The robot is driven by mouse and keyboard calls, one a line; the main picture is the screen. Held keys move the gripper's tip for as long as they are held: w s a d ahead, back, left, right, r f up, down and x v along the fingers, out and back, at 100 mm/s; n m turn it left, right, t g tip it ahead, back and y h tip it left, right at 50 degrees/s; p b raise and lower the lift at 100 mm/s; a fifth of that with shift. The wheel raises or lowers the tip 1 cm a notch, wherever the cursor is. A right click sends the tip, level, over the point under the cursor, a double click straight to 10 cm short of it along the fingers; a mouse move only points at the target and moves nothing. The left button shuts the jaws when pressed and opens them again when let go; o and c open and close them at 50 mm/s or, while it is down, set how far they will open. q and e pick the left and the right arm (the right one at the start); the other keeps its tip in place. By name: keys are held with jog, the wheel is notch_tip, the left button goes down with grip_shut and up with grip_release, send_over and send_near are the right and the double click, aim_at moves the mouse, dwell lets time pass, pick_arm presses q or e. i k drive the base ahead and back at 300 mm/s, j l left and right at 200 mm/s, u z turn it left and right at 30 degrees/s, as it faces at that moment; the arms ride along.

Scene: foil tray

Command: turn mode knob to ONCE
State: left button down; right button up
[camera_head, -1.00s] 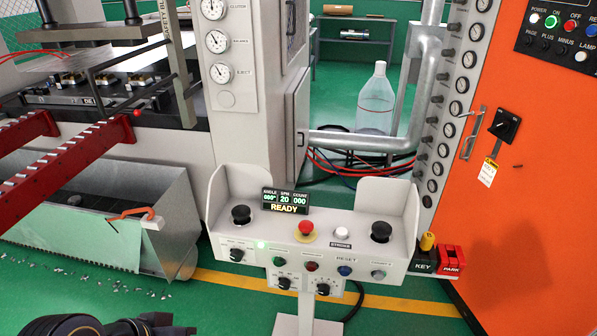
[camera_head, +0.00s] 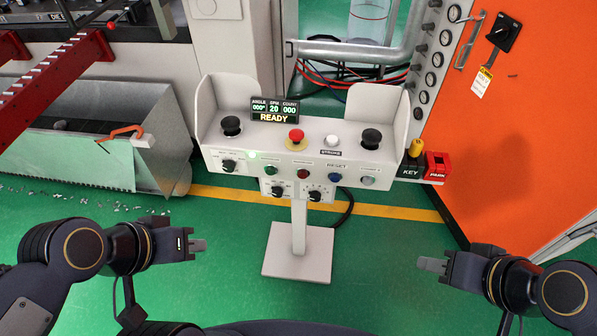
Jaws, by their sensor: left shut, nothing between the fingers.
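The control stand (camera_head: 305,137) has several knobs and buttons. Two smaller black knobs, a left one (camera_head: 277,192) and a right one (camera_head: 316,195), are on the lower panel. The knob labels are too small to read, so I cannot tell which is the mode knob. My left gripper (camera_head: 199,245) is shut and empty, below and left of the stand. My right gripper (camera_head: 430,264) is below and right of it, apart from everything; its jaw gap is unclear.
A red emergency button (camera_head: 296,135) and two black palm buttons, left (camera_head: 231,124) and right (camera_head: 371,137), top the stand between side guards. The display (camera_head: 274,109) reads READY. A metal bin (camera_head: 150,140) stands left, an orange cabinet (camera_head: 530,130) right. Floor in front is clear.

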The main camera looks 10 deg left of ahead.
aim_at(229, 166)
jog(key=j+u, duration=0.2)
jog(key=u, duration=0.15)
jog(key=i+j+u, duration=0.15)
jog(key=u, duration=0.2)
jog(key=i+j+u, duration=0.1)
jog(key=u, duration=0.25)
